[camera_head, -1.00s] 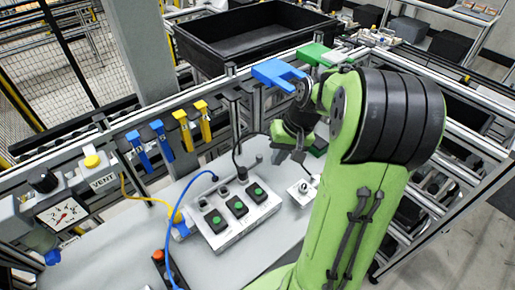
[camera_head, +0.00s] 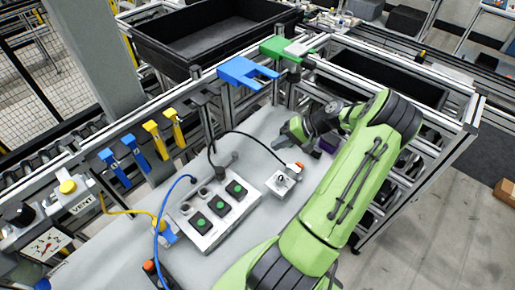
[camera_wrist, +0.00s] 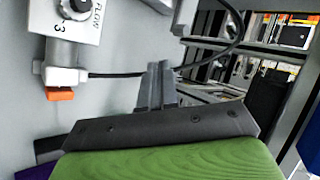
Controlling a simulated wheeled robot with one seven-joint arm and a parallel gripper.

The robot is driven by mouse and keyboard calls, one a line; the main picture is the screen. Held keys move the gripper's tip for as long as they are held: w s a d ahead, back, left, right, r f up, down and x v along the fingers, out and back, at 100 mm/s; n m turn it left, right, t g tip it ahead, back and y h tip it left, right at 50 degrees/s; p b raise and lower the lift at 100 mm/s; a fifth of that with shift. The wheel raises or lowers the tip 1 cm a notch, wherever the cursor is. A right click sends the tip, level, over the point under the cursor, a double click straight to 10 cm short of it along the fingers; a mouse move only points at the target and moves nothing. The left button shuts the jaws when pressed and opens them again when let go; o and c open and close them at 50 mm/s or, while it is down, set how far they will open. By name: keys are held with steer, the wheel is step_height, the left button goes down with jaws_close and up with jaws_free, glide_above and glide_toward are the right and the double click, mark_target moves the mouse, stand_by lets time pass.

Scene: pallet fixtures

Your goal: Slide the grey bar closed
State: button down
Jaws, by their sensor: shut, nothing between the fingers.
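A light grey bar-like piece (camera_head: 300,47) lies on top of the green fixture (camera_head: 275,46) on the back rail; I cannot tell for sure that it is the grey bar, or how far it is slid. My gripper (camera_head: 281,141) is low over the grey table, in front of and below that fixture and apart from it. In the wrist view its dark fingers (camera_wrist: 158,84) are together with nothing between them. The fingertips are small and partly unclear in the head view.
A white FLOW box (camera_wrist: 72,18) with a knob and an orange-ended plug (camera_wrist: 60,94) is near my gripper, with a black cable. A blue forked fixture (camera_head: 245,72) stands left of the green one. A button box (camera_head: 217,210) and blue cable lie left.

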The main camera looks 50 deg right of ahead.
steer(key=x, duration=0.9)
steer(key=shift+w+a, duration=0.1)
steer(key=shift+w+a+p, duration=0.3)
steer(key=shift+w+a, duration=0.25)
steer(key=shift+w, duration=0.25)
steer(key=shift+w+a+p, duration=0.3)
steer(key=shift+w+a, duration=0.25)
steer(key=shift+w, duration=0.2)
steer(key=shift+a+f, duration=0.1)
